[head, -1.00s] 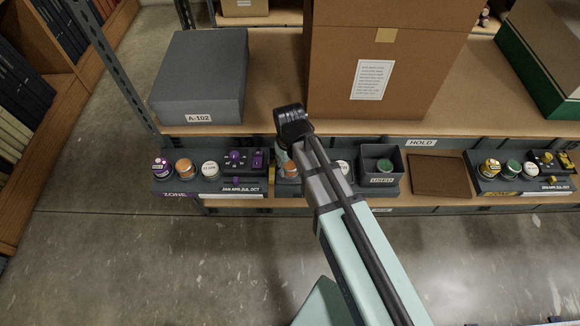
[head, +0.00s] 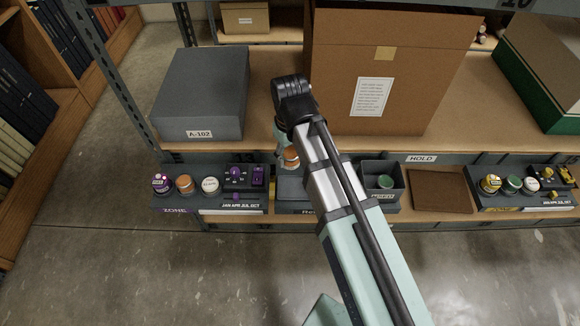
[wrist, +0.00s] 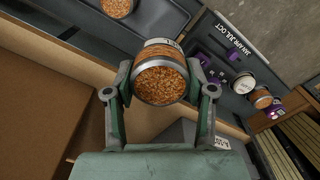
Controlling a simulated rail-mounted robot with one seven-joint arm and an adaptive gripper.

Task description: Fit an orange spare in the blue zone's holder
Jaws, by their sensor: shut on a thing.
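My gripper (wrist: 160,72) is shut on an orange jar (wrist: 160,84) with a pale label band, its grainy orange end facing the wrist camera. In the head view the held jar (head: 291,157) shows under my wrist, by the shelf's front edge and above the middle grey tray (head: 291,187). My gripper (head: 283,147) is partly hidden there by my arm. A second orange jar (wrist: 117,6) sits in a grey tray in the wrist view. I see no blue zone or blue holder.
The purple zone tray (head: 228,203) holds purple, orange and white jars at left. A dark bin (head: 383,197) with a green jar stands right of my arm. The yellow zone tray (head: 523,202) is at far right. Grey (head: 203,92) and brown (head: 345,60) boxes stand behind.

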